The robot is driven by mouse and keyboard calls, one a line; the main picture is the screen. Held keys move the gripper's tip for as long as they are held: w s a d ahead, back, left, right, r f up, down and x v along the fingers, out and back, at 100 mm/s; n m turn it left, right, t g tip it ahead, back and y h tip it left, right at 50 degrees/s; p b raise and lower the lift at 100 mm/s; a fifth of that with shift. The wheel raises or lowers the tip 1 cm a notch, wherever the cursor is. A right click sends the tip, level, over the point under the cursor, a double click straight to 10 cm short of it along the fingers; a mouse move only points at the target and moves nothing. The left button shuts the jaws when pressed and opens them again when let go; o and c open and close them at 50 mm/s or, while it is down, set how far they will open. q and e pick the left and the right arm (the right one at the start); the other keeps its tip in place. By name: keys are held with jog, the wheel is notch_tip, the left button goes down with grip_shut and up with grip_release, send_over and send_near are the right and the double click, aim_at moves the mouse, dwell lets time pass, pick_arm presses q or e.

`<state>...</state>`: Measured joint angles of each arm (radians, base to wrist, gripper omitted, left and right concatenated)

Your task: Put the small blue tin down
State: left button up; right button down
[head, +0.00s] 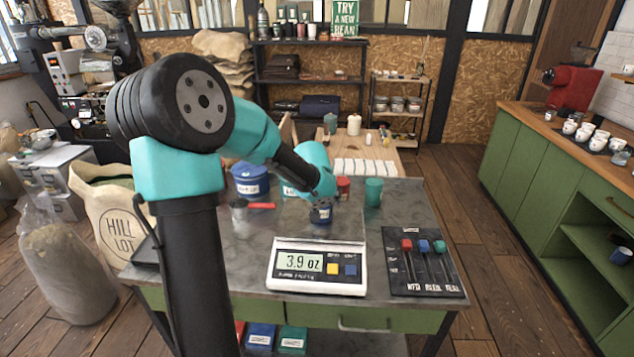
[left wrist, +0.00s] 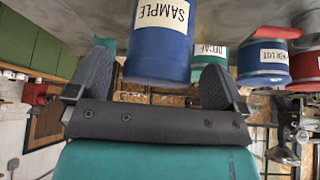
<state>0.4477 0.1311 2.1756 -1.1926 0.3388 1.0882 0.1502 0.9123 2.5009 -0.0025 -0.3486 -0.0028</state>
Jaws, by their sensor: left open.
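The small blue tin (head: 321,215) stands upright at the back of the white scale (head: 318,288), apparently on its plate; the arm hides its upper part. The scale display reads 3.9 oz. In the left wrist view the blue tin (left wrist: 160,50) shows upside down with a white SAMPLE label. My left gripper (head: 322,200) is at the tin from above, largely hidden by its own arm. In the left wrist view the left gripper (left wrist: 157,85) is open, a finger on each side of the tin, with gaps beside it. My right gripper is not in view.
A large blue tin (head: 250,182), a red tin (head: 343,186) and a teal cup (head: 374,193) stand behind on the grey table (head: 220,270). A red-handled scoop (head: 260,206) lies left.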

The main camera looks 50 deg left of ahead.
pick_arm(q)
jog(key=v, duration=0.9)
jog(key=shift+s+r, duration=0.15)
jog(key=shift+r, duration=0.15)
jog(key=shift+d, duration=0.1)
